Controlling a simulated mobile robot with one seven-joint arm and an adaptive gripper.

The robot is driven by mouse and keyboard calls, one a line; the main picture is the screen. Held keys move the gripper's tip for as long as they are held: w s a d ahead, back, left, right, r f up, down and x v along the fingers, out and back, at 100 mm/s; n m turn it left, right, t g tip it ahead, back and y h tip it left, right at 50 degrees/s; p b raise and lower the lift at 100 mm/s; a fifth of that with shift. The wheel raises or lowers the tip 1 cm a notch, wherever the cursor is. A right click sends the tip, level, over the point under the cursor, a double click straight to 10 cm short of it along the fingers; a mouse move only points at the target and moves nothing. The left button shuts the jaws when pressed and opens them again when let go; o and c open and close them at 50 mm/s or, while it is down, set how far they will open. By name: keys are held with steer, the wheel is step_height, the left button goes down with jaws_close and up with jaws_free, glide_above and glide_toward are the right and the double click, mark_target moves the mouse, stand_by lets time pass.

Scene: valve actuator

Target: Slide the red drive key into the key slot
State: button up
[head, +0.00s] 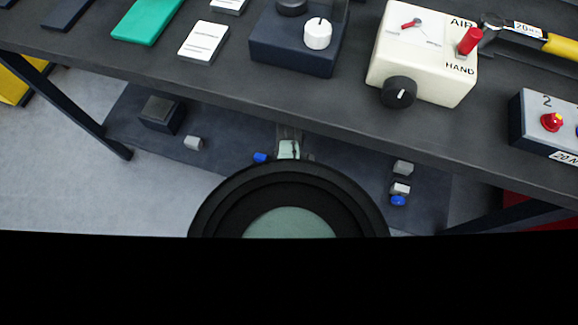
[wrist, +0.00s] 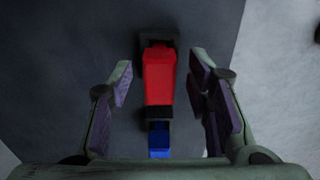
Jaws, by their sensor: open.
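In the wrist view, a red block (wrist: 158,78), which looks like the red drive key, lies on a dark surface. A dark piece (wrist: 158,35) shows at its far end, and a dark band and a blue part (wrist: 159,140) at its near end. My gripper (wrist: 161,82) is open, with one finger on each side of the red block and a gap on both sides. In the head view my own arm hides the red block. I cannot make out the key slot in either view.
A dark mat (head: 230,145) lies below the grey table (head: 220,85). It bears a dark box (head: 161,114), a grey block (head: 194,143) and small blue pieces (head: 398,201). Above, the table holds a cream AIR/HAND box (head: 425,65) and a dark knob box (head: 290,50). Table legs (head: 85,120) stand at the sides.

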jaws_close()
stand_by(0.5)
